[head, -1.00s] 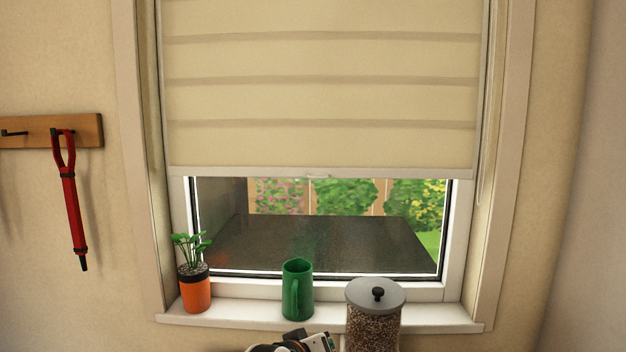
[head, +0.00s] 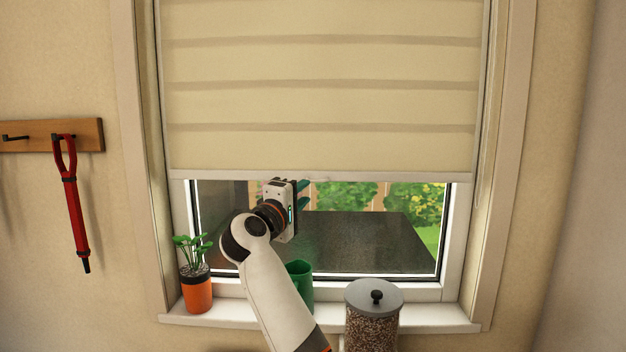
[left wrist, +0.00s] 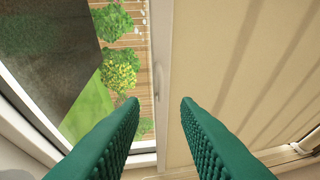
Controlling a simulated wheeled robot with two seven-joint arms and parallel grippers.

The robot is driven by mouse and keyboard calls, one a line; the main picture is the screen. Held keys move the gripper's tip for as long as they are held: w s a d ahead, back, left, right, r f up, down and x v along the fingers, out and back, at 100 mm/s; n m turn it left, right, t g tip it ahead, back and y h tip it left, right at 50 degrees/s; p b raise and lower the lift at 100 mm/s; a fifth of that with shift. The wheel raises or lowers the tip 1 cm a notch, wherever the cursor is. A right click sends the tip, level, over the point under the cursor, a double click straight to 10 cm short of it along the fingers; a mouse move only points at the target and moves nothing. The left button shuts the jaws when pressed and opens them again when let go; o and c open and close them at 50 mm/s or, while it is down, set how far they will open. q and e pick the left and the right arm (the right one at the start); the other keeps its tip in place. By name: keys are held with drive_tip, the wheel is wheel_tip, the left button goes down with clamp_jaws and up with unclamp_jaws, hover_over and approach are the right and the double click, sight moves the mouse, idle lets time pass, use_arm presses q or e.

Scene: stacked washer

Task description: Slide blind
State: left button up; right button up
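The cream blind (head: 320,85) covers the upper part of the window, and its pale bottom rail (head: 400,176) hangs above the open lower part. In the left wrist view the bottom rail (left wrist: 161,60) runs up the picture with a small pull tab (left wrist: 158,82) on it. My left gripper (head: 305,190) is raised in front of the window, by the middle of the rail. Its two green fingers (left wrist: 160,108) are apart, with the rail between them in the picture and nothing gripped. My right gripper is not in view.
On the sill (head: 420,317) stand an orange potted plant (head: 197,290), a green mug (head: 301,285) partly behind my left arm, and a lidded jar (head: 373,315).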

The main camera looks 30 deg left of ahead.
sight(317, 181)
use_arm(q)
drive_tip(key=w, duration=0.1)
drive_tip(key=w+p, duration=0.1)
drive_tip(key=w, duration=0.2)
drive_tip(key=shift+w+a+r, duration=0.3)
drive_tip(key=shift+r, duration=0.1)
drive_tip(key=shift+w+a+p, duration=0.15)
drive_tip(key=shift+w+p, duration=0.15)
drive_tip(key=shift+w, duration=0.45)
drive_tip(key=shift+c, duration=0.3)
clamp_jaws()
